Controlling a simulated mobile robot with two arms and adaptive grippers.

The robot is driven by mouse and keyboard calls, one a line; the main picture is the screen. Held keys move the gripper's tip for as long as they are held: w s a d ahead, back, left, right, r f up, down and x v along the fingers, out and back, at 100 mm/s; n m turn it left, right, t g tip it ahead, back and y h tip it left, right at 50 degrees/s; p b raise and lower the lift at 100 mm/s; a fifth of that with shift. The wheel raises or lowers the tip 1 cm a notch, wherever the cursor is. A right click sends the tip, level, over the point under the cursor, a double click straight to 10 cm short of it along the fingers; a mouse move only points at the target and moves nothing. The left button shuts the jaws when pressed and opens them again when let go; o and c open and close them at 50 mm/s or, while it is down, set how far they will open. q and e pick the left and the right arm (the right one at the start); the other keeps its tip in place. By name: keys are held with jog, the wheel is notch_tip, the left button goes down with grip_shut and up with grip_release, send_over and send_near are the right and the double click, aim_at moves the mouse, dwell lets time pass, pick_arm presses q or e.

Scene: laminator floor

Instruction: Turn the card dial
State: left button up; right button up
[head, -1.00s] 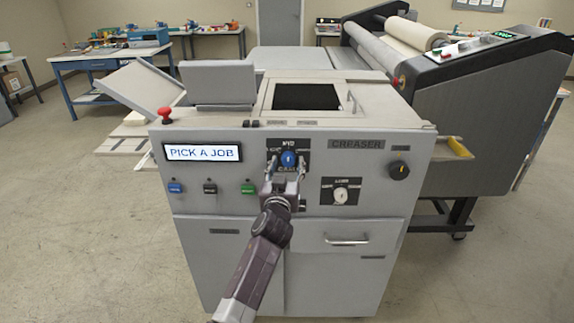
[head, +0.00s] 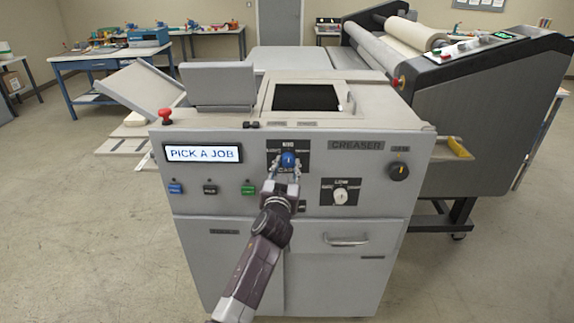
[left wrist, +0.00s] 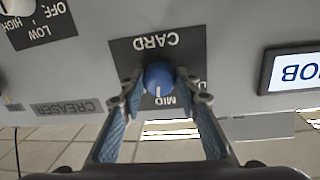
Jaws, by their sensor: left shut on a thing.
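The card dial (head: 288,159) is a blue round knob on a black plate (head: 303,146) on the front of the grey creaser. In the left wrist view the plate reads CARD and MID upside down, and the dial (left wrist: 158,76) has a white mark pointing toward MID. My left gripper (head: 286,168) is shut on the dial, with one finger on each side in the left wrist view (left wrist: 161,88). The fingers hide part of the plate's lettering. My right gripper is not in view.
The display (head: 203,152) reads PICK A JOB, above several coloured buttons (head: 248,189). A white dial (head: 340,195) and a black knob (head: 398,171) sit to the right. A red mushroom button (head: 165,116) is on the top left corner. A laminator (head: 480,110) stands behind at right.

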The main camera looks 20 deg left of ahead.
pick_arm(q)
jog(key=m+p, duration=0.1)
jog(key=m, duration=0.4)
jog(key=shift+r+g+p, duration=0.15)
jog(key=shift+g+p, duration=0.15)
jog(key=shift+g, duration=0.1)
jog(key=shift+m+y+p, duration=0.4)
jog(key=shift+m+p, duration=0.15)
jog(key=shift+m, duration=1.65)
jog(key=o, duration=1.2)
jog(key=shift+c, duration=0.2)
jog(key=v, duration=1.2)
jog(key=shift+d, duration=0.1)
